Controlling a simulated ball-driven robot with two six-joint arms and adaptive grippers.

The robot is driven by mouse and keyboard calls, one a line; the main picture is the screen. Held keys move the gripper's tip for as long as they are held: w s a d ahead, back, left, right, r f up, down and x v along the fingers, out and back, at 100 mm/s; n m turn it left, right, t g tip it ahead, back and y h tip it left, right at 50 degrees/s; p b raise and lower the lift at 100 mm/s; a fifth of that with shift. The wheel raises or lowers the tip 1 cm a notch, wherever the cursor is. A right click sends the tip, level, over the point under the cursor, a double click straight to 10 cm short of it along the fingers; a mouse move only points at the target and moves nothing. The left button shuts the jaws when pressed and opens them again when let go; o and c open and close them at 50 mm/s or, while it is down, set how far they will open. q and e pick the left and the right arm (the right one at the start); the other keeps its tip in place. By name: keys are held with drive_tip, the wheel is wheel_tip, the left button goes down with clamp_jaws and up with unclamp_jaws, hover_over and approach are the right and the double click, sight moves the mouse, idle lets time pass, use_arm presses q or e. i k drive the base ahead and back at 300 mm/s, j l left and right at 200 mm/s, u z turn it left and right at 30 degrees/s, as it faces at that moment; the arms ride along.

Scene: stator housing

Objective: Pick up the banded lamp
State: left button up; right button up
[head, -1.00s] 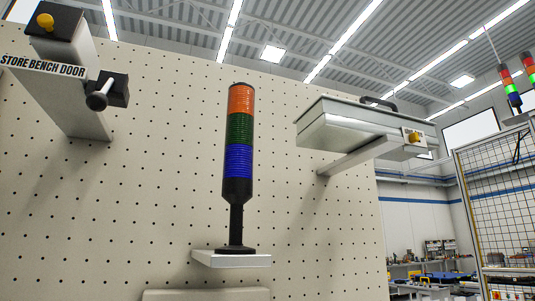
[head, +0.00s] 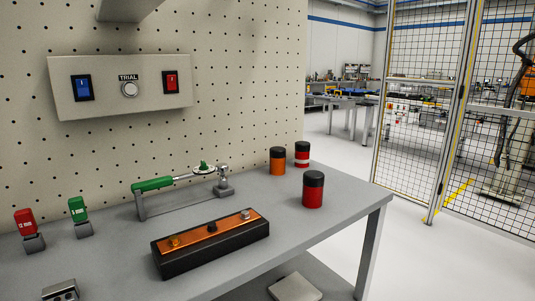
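A red cylinder with a white band and a dark cap (head: 302,155) stands upright at the far right of the grey bench, by the pegboard's end; it fits the banded lamp. An orange cylinder with a dark cap (head: 277,161) stands just left of it. A plain red cylinder with a dark cap (head: 313,190) stands nearer, by the bench's right edge. None of them is held. Neither of my grippers is in view.
A grey bench (head: 330,226) holds a black block with an orange top (head: 211,241), a green-handled lever (head: 153,184), and red (head: 26,224) and green (head: 78,211) tagged pieces. A switch panel (head: 122,88) is on the pegboard (head: 240,80). A mesh fence (head: 425,100) stands right.

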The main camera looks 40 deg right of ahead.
sight(302, 148)
drive_tip(key=l+u, duration=0.45)
drive_tip(key=l, duration=0.3)
drive_tip(key=k+l+u, duration=0.1)
drive_tip(key=l+u, duration=0.35)
drive_tip(key=l, duration=0.25)
